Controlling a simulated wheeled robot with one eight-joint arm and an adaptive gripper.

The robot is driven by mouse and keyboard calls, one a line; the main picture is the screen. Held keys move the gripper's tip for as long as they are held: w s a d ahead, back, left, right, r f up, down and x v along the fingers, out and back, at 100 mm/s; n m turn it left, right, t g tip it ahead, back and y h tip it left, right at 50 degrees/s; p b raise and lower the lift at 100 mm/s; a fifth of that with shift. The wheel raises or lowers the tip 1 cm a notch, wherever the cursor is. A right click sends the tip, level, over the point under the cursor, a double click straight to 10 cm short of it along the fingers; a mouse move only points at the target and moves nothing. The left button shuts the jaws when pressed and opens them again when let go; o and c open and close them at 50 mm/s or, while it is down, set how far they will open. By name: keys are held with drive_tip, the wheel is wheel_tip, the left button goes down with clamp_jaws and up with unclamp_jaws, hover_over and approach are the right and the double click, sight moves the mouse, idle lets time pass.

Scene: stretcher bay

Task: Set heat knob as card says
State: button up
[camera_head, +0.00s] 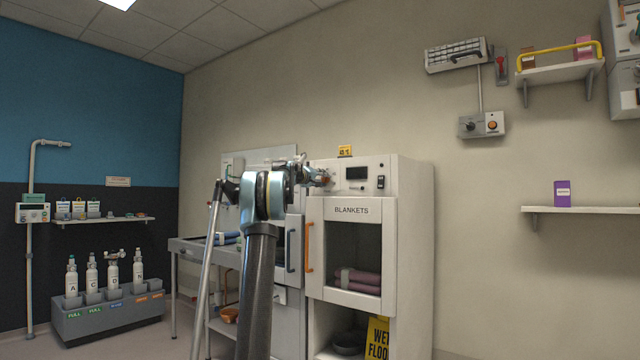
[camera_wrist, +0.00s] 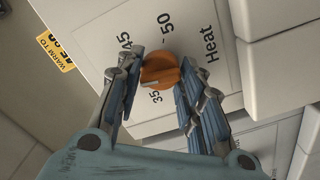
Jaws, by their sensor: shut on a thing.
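The orange heat knob (camera_wrist: 160,71) sits on a white panel marked "Heat", with 35, 45 and 50 printed around it. My gripper (camera_wrist: 163,64) is shut on the knob, one finger on each side. I cannot tell for sure which mark the knob points to. A yellow card (camera_wrist: 56,52) reads "WARM TO" in the wrist view; its number is cut off there. In the head view the card (camera_head: 345,150) stands on top of the blanket warmer (camera_head: 420,230) and seems to read 45 °C. My gripper (camera_head: 318,177) is at the warmer's upper left front and hides the knob there.
Beside the knob are a dark display (camera_head: 357,173) and a black switch (camera_head: 381,182). Below is the "BLANKETS" door with an orange handle (camera_head: 309,247). A yellow wet-floor sign (camera_head: 378,338) is in the lower opening. A metal table (camera_head: 190,246) stands left.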

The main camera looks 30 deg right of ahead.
drive_tip(key=m, duration=1)
drive_tip(key=shift+m, duration=0.3)
idle(0.4)
drive_tip(key=o, duration=1.1)
drive_tip(key=shift+w, duration=0.1)
drive_tip(key=v, duration=1.2)
drive_tip(key=shift+f, duration=0.15)
